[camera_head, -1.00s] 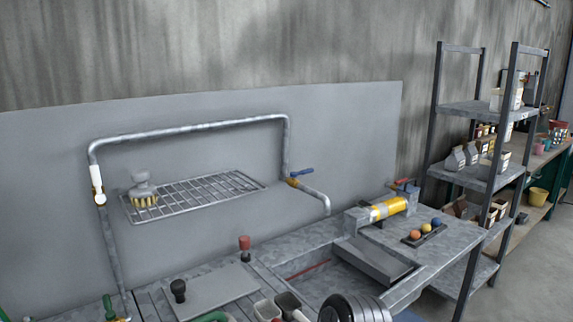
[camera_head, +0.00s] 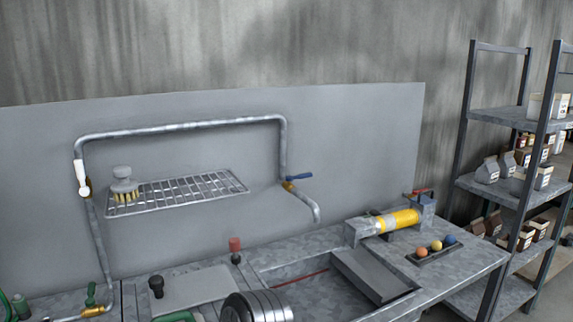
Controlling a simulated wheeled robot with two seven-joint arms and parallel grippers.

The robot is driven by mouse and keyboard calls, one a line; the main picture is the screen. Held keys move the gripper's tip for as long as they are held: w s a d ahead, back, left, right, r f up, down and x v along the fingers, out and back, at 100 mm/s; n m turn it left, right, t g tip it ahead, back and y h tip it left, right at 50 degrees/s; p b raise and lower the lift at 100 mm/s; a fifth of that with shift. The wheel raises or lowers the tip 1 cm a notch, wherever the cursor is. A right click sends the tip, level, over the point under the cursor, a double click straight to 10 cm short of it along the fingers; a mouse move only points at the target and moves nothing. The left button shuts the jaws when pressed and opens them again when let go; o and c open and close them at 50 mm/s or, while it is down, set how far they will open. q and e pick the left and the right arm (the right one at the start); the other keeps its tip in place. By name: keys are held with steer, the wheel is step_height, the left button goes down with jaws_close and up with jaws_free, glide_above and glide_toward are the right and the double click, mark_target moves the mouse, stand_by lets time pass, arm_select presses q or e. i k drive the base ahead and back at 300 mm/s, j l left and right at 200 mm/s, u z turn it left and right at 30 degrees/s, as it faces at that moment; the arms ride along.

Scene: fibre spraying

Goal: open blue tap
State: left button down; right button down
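The blue tap (camera_head: 299,177) is a blue lever on a brass valve (camera_head: 288,187), to the right of the wire rack. It sits on a grey pipe (camera_head: 284,150) that comes down from above and continues to a bent spout (camera_head: 313,208) over the workbench. The lever points to the right, at an angle to the spout pipe rather than along it. Nothing touches the tap. Neither of my grippers shows in the head view.
A wire rack (camera_head: 180,197) holds a brush (camera_head: 123,185). The grey workbench (camera_head: 470,262) carries a yellow cylinder (camera_head: 393,221), coloured balls (camera_head: 436,245) and a ringed metal object (camera_head: 262,307) at the front. A shelf unit (camera_head: 497,118) stands at right. The air around the tap is clear.

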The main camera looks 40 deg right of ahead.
mark_target(302, 177)
steer(key=k+l+u, duration=0.1)
steer(key=k+l, duration=0.25)
steer(key=l, duration=0.25)
steer(key=k+l+u, duration=0.1)
steer(key=k+l, duration=0.25)
steer(key=l, duration=0.2)
steer(key=k+l, duration=0.4)
steer(key=l, duration=0.15)
steer(key=k+l+u, duration=0.15)
steer(key=k+l, duration=0.2)
steer(key=l, duration=0.2)
